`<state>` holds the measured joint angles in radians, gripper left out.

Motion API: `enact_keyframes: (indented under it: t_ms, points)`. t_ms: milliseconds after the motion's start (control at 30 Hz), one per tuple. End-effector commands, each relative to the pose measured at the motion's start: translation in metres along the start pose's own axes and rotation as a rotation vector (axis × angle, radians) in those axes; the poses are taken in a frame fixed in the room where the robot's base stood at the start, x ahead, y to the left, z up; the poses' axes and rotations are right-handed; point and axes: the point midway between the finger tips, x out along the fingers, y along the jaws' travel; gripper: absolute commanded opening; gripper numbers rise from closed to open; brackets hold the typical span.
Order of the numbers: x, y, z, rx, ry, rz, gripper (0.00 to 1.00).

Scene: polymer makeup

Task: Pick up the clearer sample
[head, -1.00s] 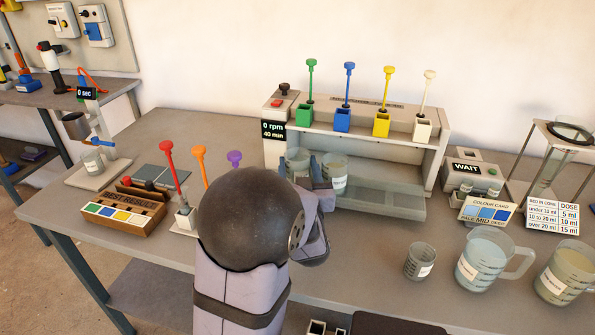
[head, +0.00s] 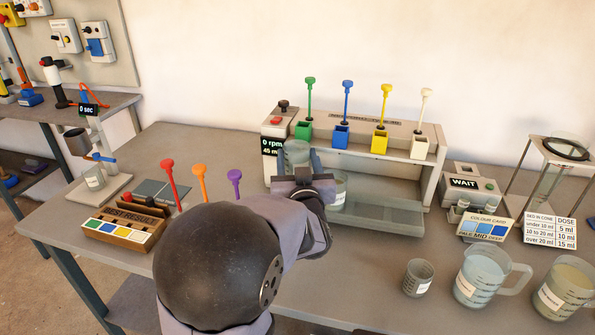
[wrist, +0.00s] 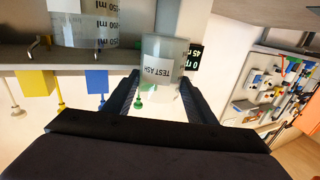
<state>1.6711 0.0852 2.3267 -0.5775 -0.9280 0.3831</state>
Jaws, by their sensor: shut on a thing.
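My gripper (head: 300,172) is shut on a clear beaker (head: 297,153) at the left end of the grey stirrer stand. In the wrist view this beaker (wrist: 165,55) sits between the two fingers (wrist: 158,88), with a label that starts "TEST ASH". It appears raised off the stand's base. A second beaker (head: 339,192) stands on the base just to its right, partly hidden by my gripper. It also shows in the wrist view (wrist: 85,25), with ml marks. I cannot tell from these views which of the two liquids is clearer.
Green, blue, yellow and white paddles stand in holders on top of the stand (head: 402,200), just above the held beaker. A small beaker (head: 418,278) and two jugs (head: 488,275) stand at the front right.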

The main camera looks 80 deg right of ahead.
Motion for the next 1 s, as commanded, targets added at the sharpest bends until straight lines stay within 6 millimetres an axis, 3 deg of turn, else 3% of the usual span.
enact_keyframes:
  t_ms: [33, 600, 800, 1000]
  points:
    - [0.0, 0.0, -0.018, -0.004, 0.01, 0.0, 0.23]
    - [0.0, -0.002, -0.156, -0.003, 0.007, 0.0, 0.23]
    - [-0.001, -0.002, -0.189, -0.002, 0.005, 0.001, 0.23]
    - [0.0, -0.002, -0.206, -0.001, 0.002, 0.0, 0.23]
